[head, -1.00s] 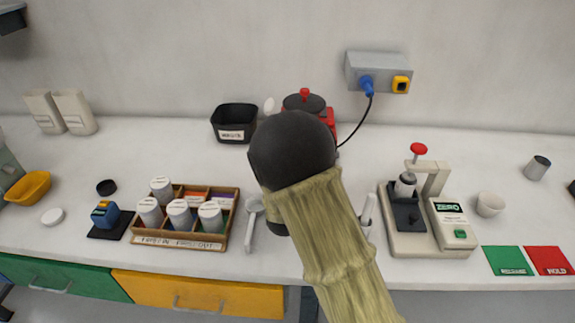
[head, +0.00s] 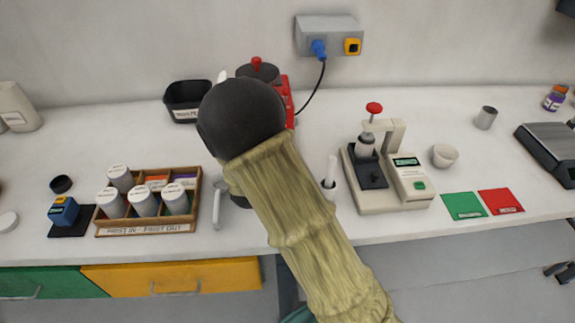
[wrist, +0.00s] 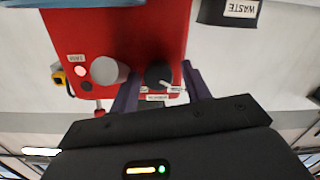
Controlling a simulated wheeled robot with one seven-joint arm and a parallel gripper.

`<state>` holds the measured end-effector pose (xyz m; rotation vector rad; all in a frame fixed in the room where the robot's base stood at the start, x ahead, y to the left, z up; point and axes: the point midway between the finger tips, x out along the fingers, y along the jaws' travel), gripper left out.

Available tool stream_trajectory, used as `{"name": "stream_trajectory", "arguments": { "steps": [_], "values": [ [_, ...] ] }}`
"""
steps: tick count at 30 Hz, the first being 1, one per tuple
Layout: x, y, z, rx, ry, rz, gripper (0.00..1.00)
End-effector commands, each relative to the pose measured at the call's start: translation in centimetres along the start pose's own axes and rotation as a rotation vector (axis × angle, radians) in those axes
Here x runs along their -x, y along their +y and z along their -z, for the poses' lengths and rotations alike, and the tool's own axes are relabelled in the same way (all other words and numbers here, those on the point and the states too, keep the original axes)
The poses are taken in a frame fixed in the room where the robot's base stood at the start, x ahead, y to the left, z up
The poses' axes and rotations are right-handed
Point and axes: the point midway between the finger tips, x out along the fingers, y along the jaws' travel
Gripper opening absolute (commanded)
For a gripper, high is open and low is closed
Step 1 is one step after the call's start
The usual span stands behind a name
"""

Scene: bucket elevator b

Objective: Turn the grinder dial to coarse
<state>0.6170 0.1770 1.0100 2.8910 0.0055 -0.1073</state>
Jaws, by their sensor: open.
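The red grinder (head: 287,92) stands against the wall in the head view, mostly hidden behind my arm. Its dark lid with a red knob (head: 257,66) shows above my wrist. In the wrist view, which is upside down, the grinder's red face (wrist: 120,35) fills the upper middle. A dark round dial (wrist: 158,73) with a white pointer sits on that face, near small white labels too small to read. My gripper (wrist: 161,90) is open, its two fingers on either side of the dial; contact cannot be told. In the head view my arm hides the gripper.
A grey round part (wrist: 107,71) and a lit button (wrist: 81,58) sit beside the dial. A black waste bin (head: 188,100) stands left of the grinder. A blue plug and black cable (head: 316,88) hang to its right. A scale-like press (head: 385,180) stands further right.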

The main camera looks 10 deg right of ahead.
Motion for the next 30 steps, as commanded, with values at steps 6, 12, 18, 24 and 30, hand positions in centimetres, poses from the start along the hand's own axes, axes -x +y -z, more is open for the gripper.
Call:
{"name": "stream_trajectory", "arguments": {
  "steps": [6, 12, 18, 24, 30],
  "values": [
    [-0.09, 0.36, 0.48, 0.050, 0.002, -0.011, 0.52],
    [-0.06, 0.36, 0.74, 0.184, -0.004, -0.019, 0.52],
    [-0.05, 0.30, 0.66, 0.347, -0.014, -0.028, 0.52],
    [0.04, -0.10, 0.68, 0.522, -0.020, -0.033, 0.52],
    [0.06, -0.19, 0.60, 0.714, -0.028, -0.044, 0.52]
  ]
}}
